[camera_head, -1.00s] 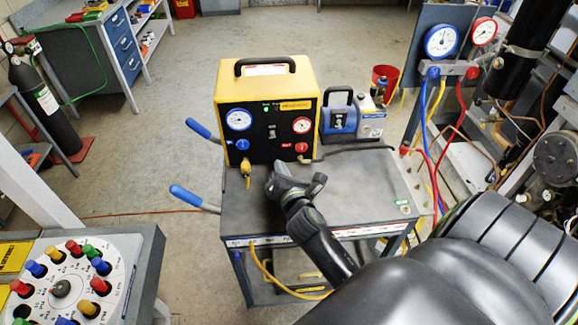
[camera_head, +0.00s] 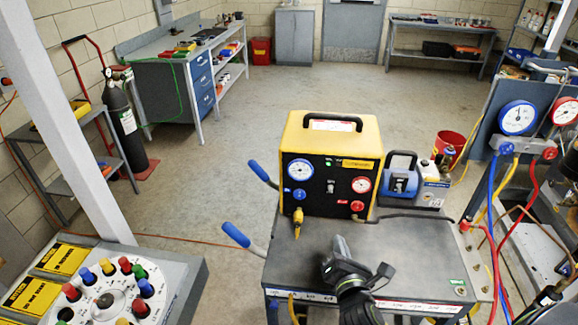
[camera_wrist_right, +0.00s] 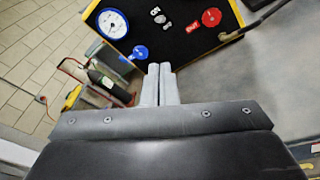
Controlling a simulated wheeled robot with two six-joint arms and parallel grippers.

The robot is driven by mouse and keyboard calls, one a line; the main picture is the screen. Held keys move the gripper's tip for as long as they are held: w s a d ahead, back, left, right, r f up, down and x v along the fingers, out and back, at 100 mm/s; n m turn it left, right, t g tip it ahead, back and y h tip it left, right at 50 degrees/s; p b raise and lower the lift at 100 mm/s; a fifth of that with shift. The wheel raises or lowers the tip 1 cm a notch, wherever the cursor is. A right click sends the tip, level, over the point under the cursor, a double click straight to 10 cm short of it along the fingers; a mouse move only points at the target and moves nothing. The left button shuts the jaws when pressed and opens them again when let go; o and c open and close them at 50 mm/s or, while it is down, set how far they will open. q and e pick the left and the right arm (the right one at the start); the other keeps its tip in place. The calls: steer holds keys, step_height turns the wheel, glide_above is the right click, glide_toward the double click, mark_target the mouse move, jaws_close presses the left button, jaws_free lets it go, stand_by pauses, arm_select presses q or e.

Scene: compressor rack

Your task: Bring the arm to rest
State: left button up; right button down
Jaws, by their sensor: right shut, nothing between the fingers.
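My right gripper (camera_head: 338,252) is above the grey cart top, in front of the yellow and black recovery machine (camera_head: 328,165). In the right wrist view its two fingers (camera_wrist_right: 159,72) are together with nothing between them. They point toward the machine's black front panel (camera_wrist_right: 170,30). The gripper appears apart from the machine. My right arm comes in from the bottom of the head view. My left gripper is not in view.
The cart (camera_head: 400,255) has blue-gripped handles (camera_head: 237,235) at its left. A blue vacuum pump (camera_head: 402,180) stands beside the machine. Gauges with hoses (camera_head: 518,117) are at right. A dial board with coloured knobs (camera_head: 105,300) is at lower left. The cart top's right part is clear.

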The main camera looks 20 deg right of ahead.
steer(key=s+f+m+g+y, duration=0.1)
steer(key=s+f+m+g, duration=0.25)
steer(key=s+m, duration=0.4)
steer(key=s+f+m+g+y, duration=0.2)
steer(key=s+m+g, duration=0.2)
steer(key=s+m, duration=0.4)
steer(key=s+f+m+g+y, duration=0.15)
steer(key=s+m+g, duration=0.35)
steer(key=m, duration=0.5)
step_height(320, 180, down, 26)
steer(key=s+d, duration=0.1)
steer(key=s+a+f+g+b, duration=0.1)
steer(key=s+f+g, duration=0.1)
steer(key=s+f, duration=1.3)
steer(key=shift+s+a+f, duration=0.15)
steer(key=shift+a+f, duration=0.05)
steer(key=shift+f, duration=0.65)
